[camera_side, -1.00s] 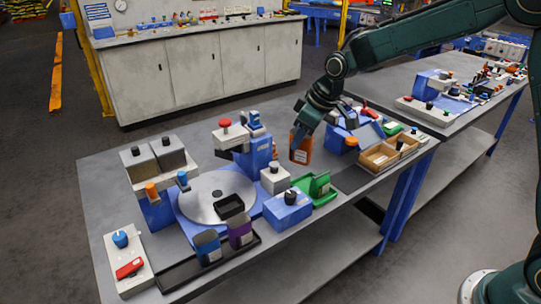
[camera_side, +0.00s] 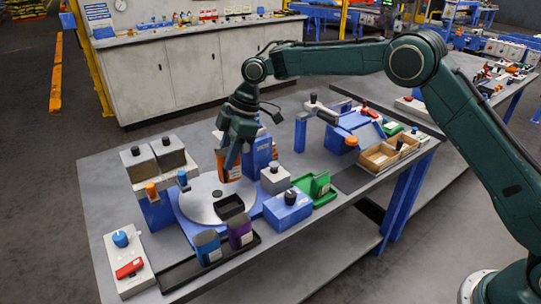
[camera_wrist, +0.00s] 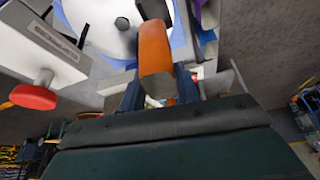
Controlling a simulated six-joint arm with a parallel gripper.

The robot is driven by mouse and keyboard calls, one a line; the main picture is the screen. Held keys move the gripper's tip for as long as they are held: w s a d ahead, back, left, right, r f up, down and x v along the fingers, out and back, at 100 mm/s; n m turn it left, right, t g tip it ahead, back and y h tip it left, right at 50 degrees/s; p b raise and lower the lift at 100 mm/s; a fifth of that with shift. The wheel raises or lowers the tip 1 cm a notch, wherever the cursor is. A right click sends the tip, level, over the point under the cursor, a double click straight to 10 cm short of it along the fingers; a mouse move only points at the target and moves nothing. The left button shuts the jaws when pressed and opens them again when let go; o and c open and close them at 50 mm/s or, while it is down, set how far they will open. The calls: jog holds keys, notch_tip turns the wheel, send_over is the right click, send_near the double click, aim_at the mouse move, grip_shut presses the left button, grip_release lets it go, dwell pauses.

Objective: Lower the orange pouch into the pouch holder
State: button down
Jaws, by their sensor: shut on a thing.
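The orange pouch (camera_side: 235,174) is upright in my gripper (camera_side: 232,153), above the round turntable (camera_side: 194,209). My gripper points down and is shut on it. The black pouch holder (camera_side: 231,206), a small open box, sits on the turntable's near right side. In the side view the pouch's lower end is above and just behind the holder, apart from it. In the wrist view the orange pouch (camera_wrist: 155,48) is between the fingers of my gripper (camera_wrist: 160,88) and hides part of the turntable (camera_wrist: 92,25). The holder is largely hidden there.
A blue pouch (camera_side: 207,247) and a purple pouch (camera_side: 240,231) stand in a black tray in front. Twin hoppers (camera_side: 154,160) stand left. A blue box with a black knob (camera_side: 288,208) and a green tray (camera_side: 314,187) are right. A red knob (camera_wrist: 33,96) is close in the wrist view.

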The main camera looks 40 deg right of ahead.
aim_at(225, 175)
jog(key=shift+a+f+n+g, duration=0.4)
jog(key=shift+a+n, duration=0.3)
jog(key=shift+n, duration=0.2)
jog(key=shift+f, duration=0.15)
jog(key=shift+f, duration=2.35)
jog(key=shift+f, duration=2.15)
dwell(1.7)
jog(key=c, duration=0.9)
grip_release()
jog(key=shift+r, duration=0.15)
